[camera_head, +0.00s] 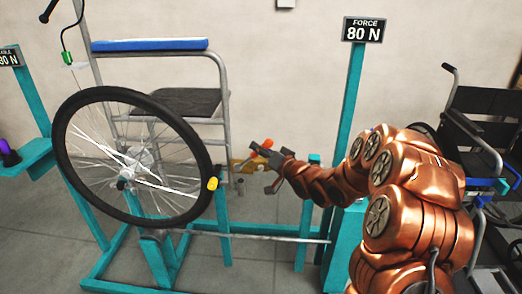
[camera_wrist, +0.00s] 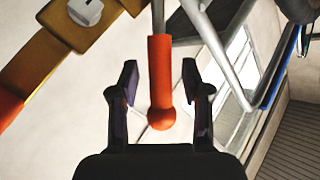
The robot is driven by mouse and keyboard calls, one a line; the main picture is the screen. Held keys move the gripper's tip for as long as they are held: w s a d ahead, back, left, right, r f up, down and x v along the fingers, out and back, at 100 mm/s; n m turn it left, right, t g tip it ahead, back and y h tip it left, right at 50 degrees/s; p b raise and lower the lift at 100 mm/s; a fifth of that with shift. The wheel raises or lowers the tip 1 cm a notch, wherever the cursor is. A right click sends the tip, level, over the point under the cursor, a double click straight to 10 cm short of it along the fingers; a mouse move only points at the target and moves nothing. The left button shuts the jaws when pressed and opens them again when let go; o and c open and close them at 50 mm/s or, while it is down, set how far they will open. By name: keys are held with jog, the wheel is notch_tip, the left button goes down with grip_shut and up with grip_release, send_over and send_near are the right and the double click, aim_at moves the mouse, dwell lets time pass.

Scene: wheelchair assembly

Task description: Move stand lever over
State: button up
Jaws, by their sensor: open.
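The stand lever (camera_wrist: 161,75) has a thin metal rod and an orange grip ending in a ball. In the wrist view the grip lies between the two dark fingers of my gripper (camera_wrist: 159,84), with a gap on each side. My gripper is open and not closed on it. In the head view my gripper (camera_head: 262,164) reaches in from the right beside the wheelchair frame. An orange part of the lever (camera_head: 264,149) shows there, partly hidden by my gripper. A yellow plate (camera_wrist: 52,52) with a white knob and a red-orange end lies left of the lever.
A large spoked wheel (camera_head: 84,112) stands left of my gripper, beside the wheelchair frame (camera_head: 223,95) on a teal stand (camera_head: 222,228). A sign reading "FORCE 80 N" (camera_head: 363,30) tops a teal post. Another wheelchair (camera_head: 492,110) stands at the right.

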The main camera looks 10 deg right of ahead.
jog(key=shift+c, duration=0.3)
grip_shut()
dwell(0.3)
